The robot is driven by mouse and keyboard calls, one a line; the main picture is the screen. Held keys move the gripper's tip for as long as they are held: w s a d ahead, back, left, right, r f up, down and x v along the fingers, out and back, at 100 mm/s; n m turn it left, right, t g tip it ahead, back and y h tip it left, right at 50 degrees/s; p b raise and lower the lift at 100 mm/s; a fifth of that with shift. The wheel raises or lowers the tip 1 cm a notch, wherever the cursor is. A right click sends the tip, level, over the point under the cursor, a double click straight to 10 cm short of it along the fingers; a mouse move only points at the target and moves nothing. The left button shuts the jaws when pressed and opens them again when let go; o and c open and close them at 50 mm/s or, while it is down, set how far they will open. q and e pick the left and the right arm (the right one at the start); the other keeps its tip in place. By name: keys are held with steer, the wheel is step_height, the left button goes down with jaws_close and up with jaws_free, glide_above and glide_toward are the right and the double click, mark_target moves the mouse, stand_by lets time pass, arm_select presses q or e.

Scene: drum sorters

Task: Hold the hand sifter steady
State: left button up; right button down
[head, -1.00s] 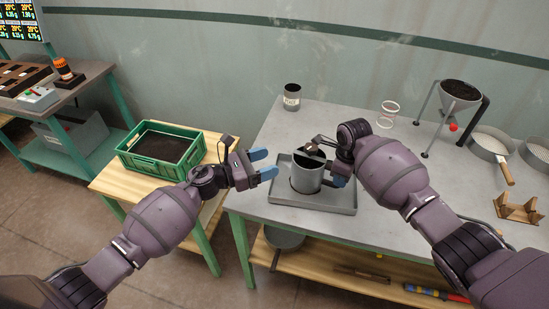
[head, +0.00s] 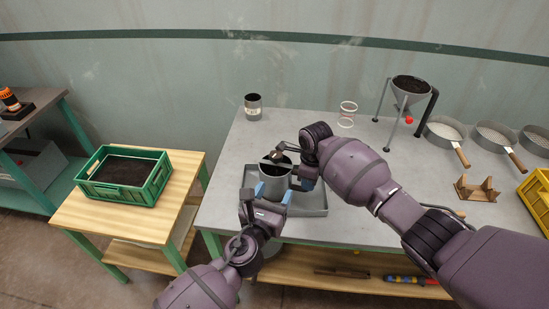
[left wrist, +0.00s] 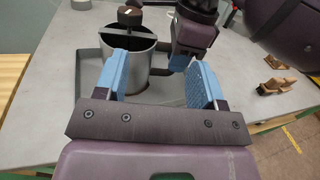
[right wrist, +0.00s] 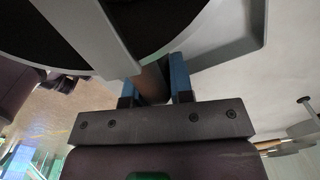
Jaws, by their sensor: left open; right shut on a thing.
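The hand sifter (head: 273,180) is a grey metal cup with a cross bar and a dark crank knob on top, standing upright over a grey tray (head: 318,211). My right gripper (head: 307,181) is shut on the sifter's brown handle (right wrist: 152,84) at its right side. My left gripper (head: 273,193) is open just in front of the sifter. In the left wrist view its blue fingers (left wrist: 158,75) are spread, with the sifter (left wrist: 128,72) beyond them, toward the left finger. I cannot tell whether the left fingers touch the cup.
A funnel on a stand (head: 408,92), a wire ring holder (head: 347,113), a labelled can (head: 253,106) and several round sieves (head: 445,131) stand on the bench. A wooden rest (head: 477,189) lies at right. A green crate of dark soil (head: 151,188) sits on a side table.

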mark_target(274, 158)
arm_select(q)
steer(key=w+y, duration=0.1)
steer(key=w, duration=0.3)
steer(key=w+n+y, duration=0.1)
steer(key=w, duration=0.7)
steer(key=shift+w+d+t+y, duration=0.2)
steer(key=shift+d+t+y, duration=0.2)
steer(key=c, duration=0.9)
